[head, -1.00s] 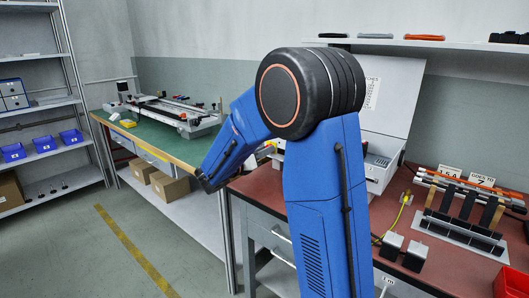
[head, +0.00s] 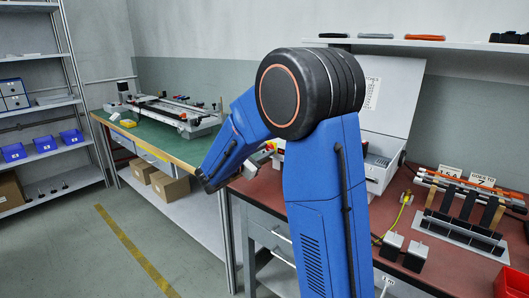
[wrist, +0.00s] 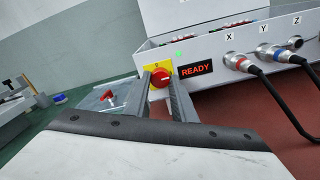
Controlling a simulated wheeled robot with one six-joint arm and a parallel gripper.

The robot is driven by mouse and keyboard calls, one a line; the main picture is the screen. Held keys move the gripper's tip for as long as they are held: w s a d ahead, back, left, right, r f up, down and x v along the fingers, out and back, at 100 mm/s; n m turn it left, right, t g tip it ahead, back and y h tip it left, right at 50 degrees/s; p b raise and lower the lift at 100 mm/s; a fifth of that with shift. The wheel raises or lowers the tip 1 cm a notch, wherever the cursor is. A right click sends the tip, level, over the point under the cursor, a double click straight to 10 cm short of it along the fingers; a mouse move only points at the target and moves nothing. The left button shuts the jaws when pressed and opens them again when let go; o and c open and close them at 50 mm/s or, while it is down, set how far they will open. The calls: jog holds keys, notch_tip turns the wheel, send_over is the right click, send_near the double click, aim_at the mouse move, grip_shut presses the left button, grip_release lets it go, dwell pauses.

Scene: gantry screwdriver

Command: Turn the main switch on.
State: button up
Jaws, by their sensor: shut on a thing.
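The main switch is a red rotary knob (wrist: 160,79) on a yellow plate (wrist: 151,66), on the front of a white control box (wrist: 210,55). My gripper (wrist: 160,82) has one grey finger on each side of the knob and is shut on it. A small pale mark shows at the knob's upper right. Beside the switch, a display (wrist: 196,69) reads READY in red, with a small green light above it. In the head view my gripper (head: 262,157) is at the box's left end, and my arm hides most of the switch.
Cables plug into X and Y sockets (wrist: 234,60) right of the display. A red-handled part (wrist: 108,96) lies left of the switch. The red-brown bench (head: 455,268) holds a tool rack (head: 470,200) at right. A green bench (head: 155,143) stands left.

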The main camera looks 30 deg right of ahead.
jog(key=shift+f+m, duration=0.1)
jog(key=shift+m, duration=0.2)
jog(key=o, duration=1.1)
jog(key=shift+c, duration=0.2)
jog(key=shift+a, duration=0.15)
jog(key=v, duration=1.7)
jog(key=shift+s+a, duration=0.1)
